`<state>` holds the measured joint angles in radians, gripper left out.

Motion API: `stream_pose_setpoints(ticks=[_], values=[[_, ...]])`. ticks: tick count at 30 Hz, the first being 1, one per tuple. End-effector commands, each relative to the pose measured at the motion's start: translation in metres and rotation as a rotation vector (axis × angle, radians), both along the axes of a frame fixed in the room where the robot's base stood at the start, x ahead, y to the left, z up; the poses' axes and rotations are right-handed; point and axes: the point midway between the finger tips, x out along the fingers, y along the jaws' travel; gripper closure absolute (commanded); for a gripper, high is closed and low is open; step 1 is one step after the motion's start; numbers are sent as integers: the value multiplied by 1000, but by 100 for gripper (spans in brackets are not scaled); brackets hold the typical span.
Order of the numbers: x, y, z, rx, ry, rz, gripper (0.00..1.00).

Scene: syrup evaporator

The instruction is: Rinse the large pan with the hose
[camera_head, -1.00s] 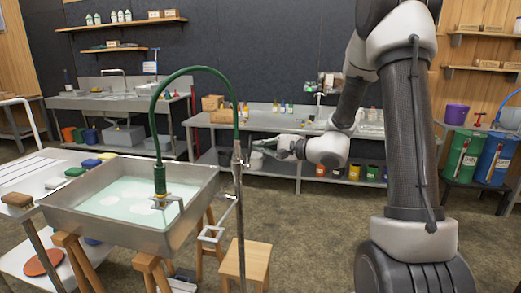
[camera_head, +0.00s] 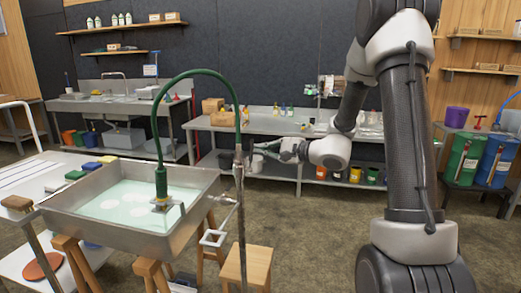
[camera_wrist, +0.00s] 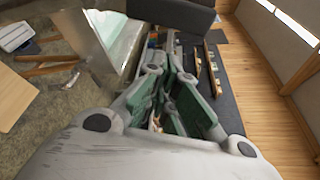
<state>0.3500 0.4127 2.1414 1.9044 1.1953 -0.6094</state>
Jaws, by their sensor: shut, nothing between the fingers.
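The large pan (camera_head: 62,218) is a square metal basin on wooden trestles at the left, holding pale green liquid with whitish patches. It also shows at the top left of the wrist view (camera_wrist: 102,38). The green hose (camera_head: 205,73) arches from an upright metal post (camera_head: 240,215) down into the pan. Its end fitting (camera_head: 161,190) hangs over the liquid. My gripper (camera_head: 262,150), with green finger pads, is shut and empty just right of the post in the head view. Its fingers fill the middle of the wrist view (camera_wrist: 172,65). I cannot tell whether it touches the post.
A wooden stool (camera_head: 247,262) stands by the post's foot. A white table (camera_head: 25,175) with several coloured blocks or brushes adjoins the pan. A long bench (camera_head: 225,122) with bottles and pots stands behind, and drums (camera_head: 464,157) stand at the right. The floor between is open.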

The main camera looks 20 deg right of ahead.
Motion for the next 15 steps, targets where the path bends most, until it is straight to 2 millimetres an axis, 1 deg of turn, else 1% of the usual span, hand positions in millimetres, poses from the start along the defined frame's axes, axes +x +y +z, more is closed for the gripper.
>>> stream_pose_setpoints(ticks=[2,3,9,12,15], values=[[11,-11,-7,1,1,0,100],[1,-19,-4,0,0,-2,100],[-36,-51,2,0,-1,-3,100],[-50,-62,3,0,1,-2,100],[-58,-71,5,0,0,0,100]])
